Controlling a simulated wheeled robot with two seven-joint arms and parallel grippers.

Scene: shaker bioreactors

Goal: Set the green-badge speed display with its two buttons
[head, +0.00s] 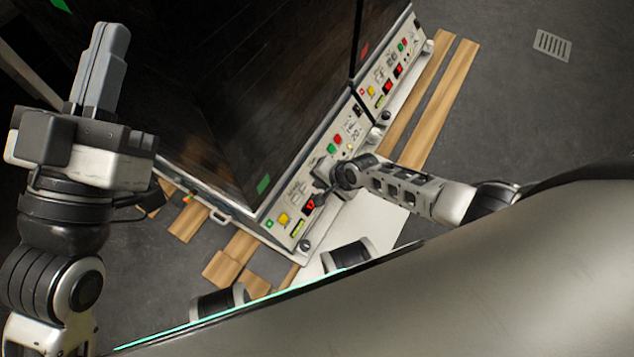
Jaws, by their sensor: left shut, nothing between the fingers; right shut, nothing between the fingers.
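The near machine's sloped control panel (292,208) runs along its lower edge. A green badge (269,224) sits at the panel's left end, and a larger green badge (263,184) is on the dark door above. A red-lit display (310,204) and a green-lit display (297,227) show on this panel; their digits are too small to read. My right gripper (320,188) is shut and empty, its tips close to the red-lit display; I cannot tell whether they touch. It hides part of the panel, perhaps the small buttons. My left gripper (112,65) is shut, empty and raised, away from the panel.
A yellow button (283,218), a green button (331,148) and a red button (337,139) are also on the near panel. A second machine's similar panel (390,70) with a red badge (362,92) adjoins it.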

